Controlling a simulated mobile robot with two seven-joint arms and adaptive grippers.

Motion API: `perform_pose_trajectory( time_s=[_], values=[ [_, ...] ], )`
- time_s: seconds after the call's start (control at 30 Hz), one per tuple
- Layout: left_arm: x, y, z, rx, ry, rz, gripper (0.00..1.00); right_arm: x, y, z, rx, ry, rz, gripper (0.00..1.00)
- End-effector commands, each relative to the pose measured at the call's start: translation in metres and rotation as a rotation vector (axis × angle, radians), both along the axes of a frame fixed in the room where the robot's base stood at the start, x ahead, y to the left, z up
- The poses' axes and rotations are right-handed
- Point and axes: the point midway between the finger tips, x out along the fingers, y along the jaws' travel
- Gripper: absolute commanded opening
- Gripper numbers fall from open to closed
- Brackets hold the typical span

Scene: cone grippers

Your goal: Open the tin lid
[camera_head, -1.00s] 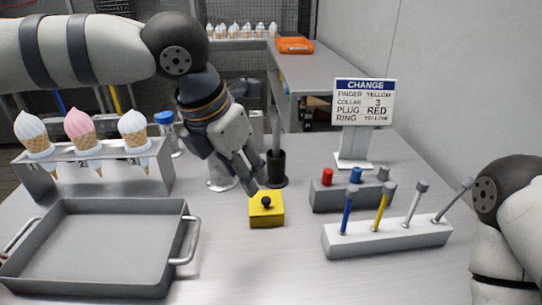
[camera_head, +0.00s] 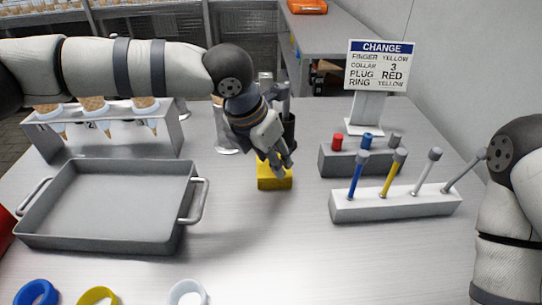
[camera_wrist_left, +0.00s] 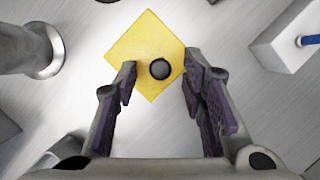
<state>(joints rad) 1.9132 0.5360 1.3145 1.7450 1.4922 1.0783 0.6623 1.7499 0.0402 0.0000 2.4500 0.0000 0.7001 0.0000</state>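The tin is a small yellow box (camera_head: 274,180) on the table, right of the grey tray. In the left wrist view its yellow lid (camera_wrist_left: 145,45) shows from above with a round black knob (camera_wrist_left: 160,69). My left gripper (camera_head: 277,163) is right over the tin and hides most of its top in the head view. In the left wrist view the left gripper (camera_wrist_left: 158,88) is open, with its two fingers on either side of the knob and apart from it.
A grey tray (camera_head: 70,237) stands left of the tin. A grey block of plugs (camera_head: 335,163) and a white block of coloured rods (camera_head: 395,206) stand to the right. Behind are a sign (camera_head: 380,66) and a black cup (camera_head: 289,133). Rings lie in front, including a yellow ring (camera_head: 97,296).

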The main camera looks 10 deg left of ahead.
Motion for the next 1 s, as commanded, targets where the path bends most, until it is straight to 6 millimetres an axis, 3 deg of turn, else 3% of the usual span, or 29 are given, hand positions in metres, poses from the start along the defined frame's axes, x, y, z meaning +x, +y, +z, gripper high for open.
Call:
perform_pose_trajectory(
  time_s=[0.07, 0.2, 0.23, 0.53, 0.8, 1.0],
  values=[
    [0.0, 0.0, 0.0, 0.0, 0.0, 0.0, 0.35, 0.0, 0.0, 0.0, 0.0, 0.0, 0.0, 0.4],
    [0.0, 0.0, 0.0, 0.0, 0.0, 0.0, 0.04, 0.0, 0.0, 0.0, 0.0, 0.0, 0.0, 0.4],
    [0.0, 0.0, 0.0, 0.0, 0.0, 0.0, 0.0, 0.0, 0.0, 0.0, 0.0, 0.0, 0.0, 0.4],
    [0.004, 0.001, 0.0, -0.004, 0.045, 0.005, 0.0, -0.004, 0.0, -0.004, 0.0, 0.016, 0.0, 0.4],
    [0.023, 0.004, 0.007, -0.069, 0.361, 0.007, 0.0, -0.035, 0.0, -0.033, 0.0, 0.13, 0.0, 0.4],
    [0.029, 0.005, 0.016, -0.091, 0.479, 0.001, 0.0, -0.047, 0.0, -0.045, 0.0, 0.17, 0.001, 0.4]
  ],
)
